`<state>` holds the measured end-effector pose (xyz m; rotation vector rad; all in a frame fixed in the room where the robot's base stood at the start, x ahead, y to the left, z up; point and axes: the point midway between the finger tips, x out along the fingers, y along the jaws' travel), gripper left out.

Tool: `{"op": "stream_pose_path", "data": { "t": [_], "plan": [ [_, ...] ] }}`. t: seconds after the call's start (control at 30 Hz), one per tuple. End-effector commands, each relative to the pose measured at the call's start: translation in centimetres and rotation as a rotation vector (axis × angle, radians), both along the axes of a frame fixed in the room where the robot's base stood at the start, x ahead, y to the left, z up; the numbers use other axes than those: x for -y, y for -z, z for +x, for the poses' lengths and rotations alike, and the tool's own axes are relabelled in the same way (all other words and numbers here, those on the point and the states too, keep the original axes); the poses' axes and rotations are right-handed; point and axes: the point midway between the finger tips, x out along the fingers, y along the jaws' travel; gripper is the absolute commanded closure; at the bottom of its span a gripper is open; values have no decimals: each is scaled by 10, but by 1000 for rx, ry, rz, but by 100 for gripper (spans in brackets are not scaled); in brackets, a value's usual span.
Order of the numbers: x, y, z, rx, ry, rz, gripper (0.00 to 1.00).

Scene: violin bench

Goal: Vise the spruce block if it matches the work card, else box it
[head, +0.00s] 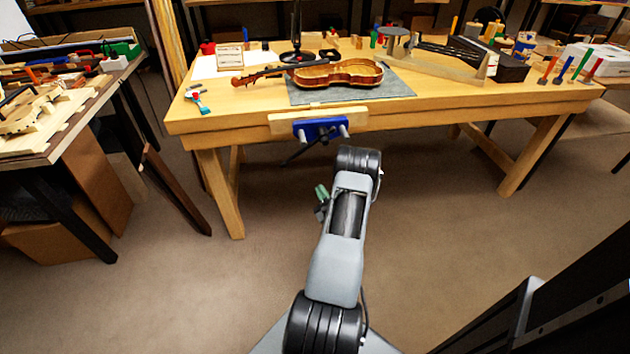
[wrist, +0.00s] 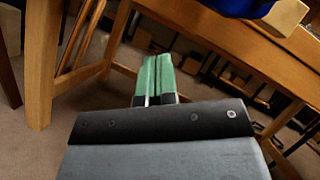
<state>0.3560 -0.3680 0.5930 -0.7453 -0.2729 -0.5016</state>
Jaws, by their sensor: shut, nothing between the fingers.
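My gripper (head: 322,193) is shut and empty, its green fingers pressed together in the wrist view (wrist: 156,78). It hangs in front of the workbench (head: 440,108), below its top. The blue vise (head: 320,130) with a pale wooden jaw is on the bench's front edge, above and beyond my gripper; part of it shows top right in the wrist view (wrist: 236,6). A small framed card (head: 230,57) stands at the bench's back left; its writing is too small to read. I cannot pick out the spruce block for certain.
A violin body (head: 338,73) lies on a grey mat (head: 305,96) behind the vise. A dark open box (head: 502,66) and a white box (head: 598,60) are at the right. Another table (head: 75,128) with wooden pieces stands left. The floor before the bench is clear.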

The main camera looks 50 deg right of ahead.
Motion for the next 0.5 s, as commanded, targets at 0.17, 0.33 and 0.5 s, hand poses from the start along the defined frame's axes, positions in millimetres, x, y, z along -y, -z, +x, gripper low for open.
{"op": "stream_pose_path", "data": {
  "t": [0.17,0.33,0.5],
  "plan": [
    [10,-14,29,2,-3,-6,100],
    [21,-27,57,1,-2,-6,100],
    [26,-42,78,0,-2,-5,100]
  ]
}}
